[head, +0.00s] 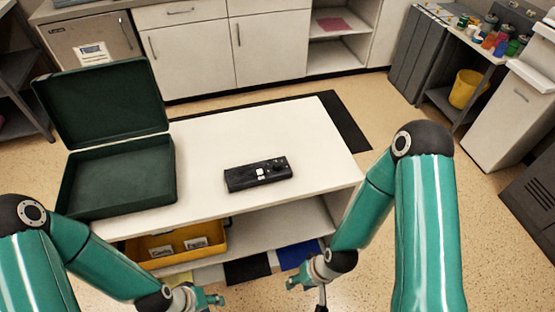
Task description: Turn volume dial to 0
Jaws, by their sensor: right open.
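A black device (258,174) with white buttons and small dark knobs lies on the white table (215,140), right of the middle. A round dark dial (278,167) shows near its right end. Its setting and any marks are too small to read. My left gripper (208,299) is low at the bottom of the view, in front of the table and apart from the device; its finger opening is unclear. My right gripper (306,292) is open and empty, also in front of the table and below the device.
An open dark green case (118,178) stands at the table's left end, lid raised. A yellow tray (178,243) sits on the lower shelf. The tabletop around the device is clear. White cabinets (190,55) line the back; a yellow bucket (466,89) is at the right.

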